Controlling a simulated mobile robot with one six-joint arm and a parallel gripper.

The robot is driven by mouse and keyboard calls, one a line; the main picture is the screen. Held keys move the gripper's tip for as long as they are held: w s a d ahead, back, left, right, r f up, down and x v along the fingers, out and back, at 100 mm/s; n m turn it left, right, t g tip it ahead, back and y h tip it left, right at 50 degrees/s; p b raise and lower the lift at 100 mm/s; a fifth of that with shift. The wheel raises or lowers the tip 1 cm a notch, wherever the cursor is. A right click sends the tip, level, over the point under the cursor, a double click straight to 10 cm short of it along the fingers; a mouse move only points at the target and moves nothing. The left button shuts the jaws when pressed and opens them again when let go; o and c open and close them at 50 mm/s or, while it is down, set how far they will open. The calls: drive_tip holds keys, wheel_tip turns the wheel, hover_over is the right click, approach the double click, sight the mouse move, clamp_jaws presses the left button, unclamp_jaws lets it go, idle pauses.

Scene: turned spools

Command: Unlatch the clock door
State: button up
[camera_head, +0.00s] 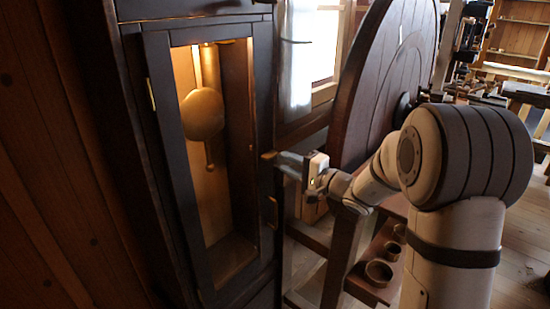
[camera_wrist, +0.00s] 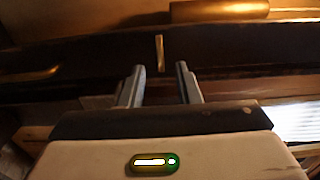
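The clock (camera_head: 133,130) is a tall dark case at the left in the head view. Its glazed door (camera_head: 165,130) looks shut over a lit pendulum (camera_head: 202,113). A small brass latch bar (camera_head: 268,155) lies level at the door's right edge; in the wrist view it is the thin bar (camera_wrist: 160,52). My gripper (camera_head: 283,162) is at that edge, close to the bar. In the wrist view my gripper (camera_wrist: 158,72) is open, with the bar between and just beyond its fingertips. I cannot tell whether they touch. A brass handle (camera_head: 272,212) sits lower on the door edge, also in the wrist view (camera_wrist: 30,75).
A large wooden wheel (camera_head: 385,75) stands close behind my arm. A brass hinge (camera_head: 151,94) is on the door's left side. A bright window (camera_head: 312,55) is behind.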

sight(273, 157)
drive_tip(key=p+x, duration=0.1)
drive_tip(key=x, duration=0.4)
drive_tip(key=shift+w+a, duration=0.1)
drive_tip(key=shift+a, duration=0.05)
clamp_jaws()
idle(0.4)
